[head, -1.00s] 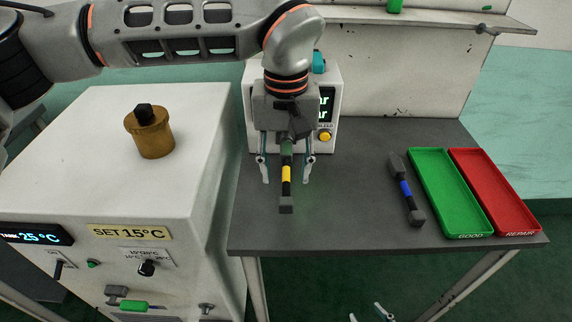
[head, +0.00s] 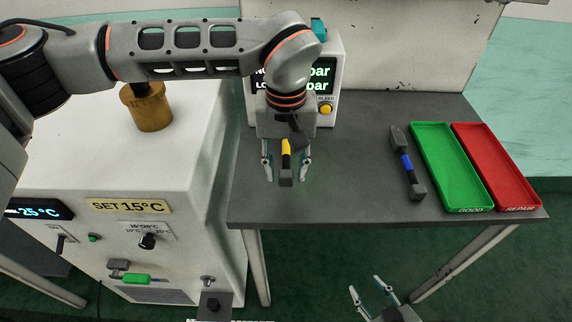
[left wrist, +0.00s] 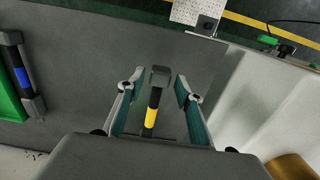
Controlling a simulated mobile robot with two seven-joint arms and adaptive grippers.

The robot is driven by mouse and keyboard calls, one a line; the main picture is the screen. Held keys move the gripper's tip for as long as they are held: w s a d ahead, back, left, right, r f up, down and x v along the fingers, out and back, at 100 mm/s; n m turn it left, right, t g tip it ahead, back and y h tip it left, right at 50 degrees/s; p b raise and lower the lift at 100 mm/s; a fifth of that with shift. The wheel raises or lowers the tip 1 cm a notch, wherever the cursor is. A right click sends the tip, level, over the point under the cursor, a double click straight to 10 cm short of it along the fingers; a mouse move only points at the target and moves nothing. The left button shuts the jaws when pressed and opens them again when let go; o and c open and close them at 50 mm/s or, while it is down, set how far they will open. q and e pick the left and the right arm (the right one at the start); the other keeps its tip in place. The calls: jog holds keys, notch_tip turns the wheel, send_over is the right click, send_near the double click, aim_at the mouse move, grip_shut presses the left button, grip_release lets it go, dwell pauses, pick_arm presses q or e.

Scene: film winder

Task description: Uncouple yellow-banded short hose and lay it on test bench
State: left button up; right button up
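The yellow-banded short hose (head: 286,147) points out from the pressure unit on the test bench (head: 340,195), toward the front edge. Its dark end fitting (head: 286,181) is free; its far end is hidden behind my left gripper. My left gripper (head: 284,180) is open, with one finger on each side of the hose. In the left wrist view the yellow band (left wrist: 152,117) lies between the fingers (left wrist: 155,85), with gaps on both sides. I cannot tell how high the hose is above the bench. My right gripper (head: 366,286) is open and empty, low in front of the bench.
A blue-banded hose (head: 406,162) lies on the bench beside the green GOOD tray (head: 445,165) and red REPAIR tray (head: 495,165). The pressure unit (head: 325,95) stands behind my left gripper. A white cabinet (head: 190,150) stands to the left. Bench between the two hoses is clear.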

pick_arm(q)
grip_shut()
jog(key=c, duration=0.6)
grip_release()
grip_shut()
jog(key=shift+s, duration=0.2)
jog(key=shift+s+r+p, duration=0.1)
jog(key=shift+s+p, duration=0.25)
jog(key=shift+s, duration=1.05)
jog(key=shift+s+p, duration=0.5)
jog(key=shift+s, duration=0.5)
